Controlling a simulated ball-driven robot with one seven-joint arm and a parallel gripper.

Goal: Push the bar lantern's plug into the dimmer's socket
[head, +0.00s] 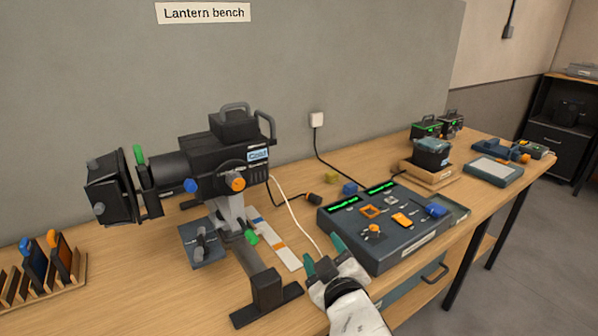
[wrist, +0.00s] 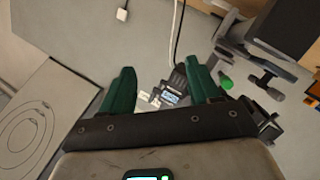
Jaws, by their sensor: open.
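The black lantern (head: 225,155) stands on a dark stand on the bench. My gripper (head: 323,254) is open above the bench's front, left of the console. In the wrist view its teal fingers (wrist: 160,72) are apart, nothing visibly gripped.
A rack of coloured frames (head: 40,275) stands at the front left. A wooden tray (head: 430,175) with a dark unit stands behind the console. A white wall box (head: 316,119) feeds a black cable down. A flat strip (head: 275,240) lies between stand and console.

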